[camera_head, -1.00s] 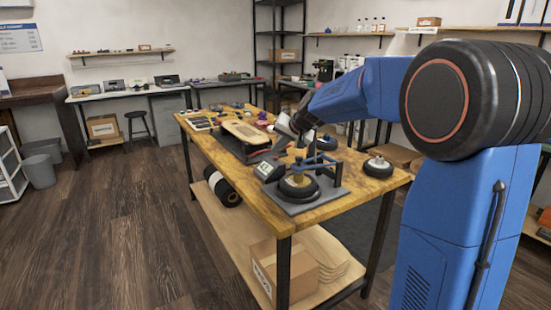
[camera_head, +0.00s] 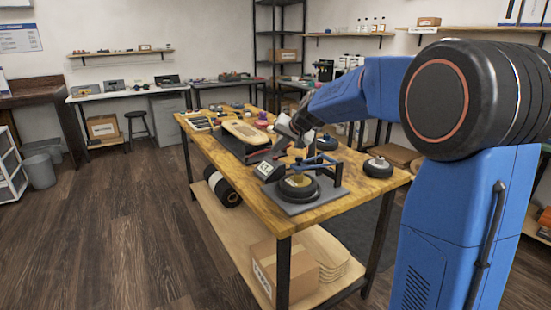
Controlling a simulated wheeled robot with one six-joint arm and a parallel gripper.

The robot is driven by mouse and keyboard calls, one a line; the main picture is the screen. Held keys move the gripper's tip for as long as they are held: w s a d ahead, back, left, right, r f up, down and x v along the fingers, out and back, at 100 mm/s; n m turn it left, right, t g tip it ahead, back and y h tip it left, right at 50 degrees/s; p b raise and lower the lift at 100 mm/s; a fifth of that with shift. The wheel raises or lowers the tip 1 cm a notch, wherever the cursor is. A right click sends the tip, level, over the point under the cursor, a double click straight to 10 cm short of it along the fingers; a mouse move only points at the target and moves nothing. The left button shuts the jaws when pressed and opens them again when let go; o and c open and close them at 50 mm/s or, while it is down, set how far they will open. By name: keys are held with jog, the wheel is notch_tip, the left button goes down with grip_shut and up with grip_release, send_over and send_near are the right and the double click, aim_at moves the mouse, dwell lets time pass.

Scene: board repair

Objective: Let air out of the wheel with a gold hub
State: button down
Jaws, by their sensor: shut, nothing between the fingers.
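A small black-tyred wheel (camera_head: 299,187) with a gold-coloured hub lies flat on a grey fixture (camera_head: 320,199) at the near end of the workbench. The fixture has a dark upright frame, a blue bar above the wheel and a small gauge-like display (camera_head: 264,169) at its left. My gripper (camera_head: 303,143) is shut and empty, above and behind the fixture. Its fingertips are small and partly lost against the clutter. I cannot tell whether they touch anything. The wheel's valve is too small to make out.
Another wheel (camera_head: 378,168) with a pale hub lies right of the fixture, and a wheel with blue (camera_head: 326,143) lies behind it. A skateboard deck (camera_head: 244,132) rests on a dark stand to the left. Tools and small parts crowd the bench's far end.

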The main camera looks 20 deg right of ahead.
aim_at(278, 161)
jog(key=shift+f, duration=0.15)
jog(key=shift+f, duration=0.25)
jog(key=shift+f, duration=0.5)
dwell(1.7)
jog(key=shift+r, duration=0.15)
dwell(1.0)
jog(key=shift+r, duration=0.8)
jog(key=shift+r, duration=0.1)
jog(key=shift+r, duration=2.4)
dwell(1.0)
